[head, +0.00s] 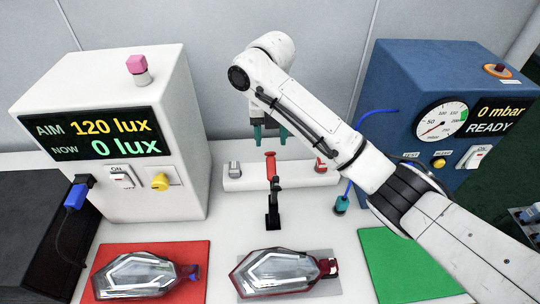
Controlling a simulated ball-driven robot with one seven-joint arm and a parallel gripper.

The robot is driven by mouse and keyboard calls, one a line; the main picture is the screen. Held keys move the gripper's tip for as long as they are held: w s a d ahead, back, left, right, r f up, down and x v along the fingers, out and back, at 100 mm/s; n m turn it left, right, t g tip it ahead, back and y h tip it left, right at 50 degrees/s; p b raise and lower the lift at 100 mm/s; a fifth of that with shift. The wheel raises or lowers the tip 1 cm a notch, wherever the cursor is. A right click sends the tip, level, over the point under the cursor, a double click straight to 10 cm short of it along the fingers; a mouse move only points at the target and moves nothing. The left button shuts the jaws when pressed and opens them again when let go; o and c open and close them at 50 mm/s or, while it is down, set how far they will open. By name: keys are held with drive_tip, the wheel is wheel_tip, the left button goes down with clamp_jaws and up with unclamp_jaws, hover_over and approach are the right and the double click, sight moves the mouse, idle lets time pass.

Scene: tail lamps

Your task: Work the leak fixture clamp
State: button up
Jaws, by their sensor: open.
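The clamp (273,190) stands in the middle of the table, with a black base and a red handle (270,163) pointing up. A tail lamp (275,272) with a clear lens and dark red rim lies on a grey plate (326,287) in front of the clamp. My gripper (269,136) has teal fingertips, is open and empty, and hangs above and behind the red handle, apart from it in the picture. How far it is from the handle in depth is hard to tell.
A white bar (245,184) runs behind the clamp. Another lamp (135,275) lies on a red mat (199,257). The green mat (405,262) is bare. A white lux box (180,110) stands left; a blue tester (410,75) reading 0 mbar, READY stands right. A teal plug (341,205) hangs from blue hose.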

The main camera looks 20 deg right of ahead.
sight(270, 157)
wheel_tip(270, 157, down, 8)
drive_tip(key=b, duration=0.4)
drive_tip(key=shift+r, duration=0.15)
drive_tip(key=shift+f, duration=1.15)
clamp_jaws()
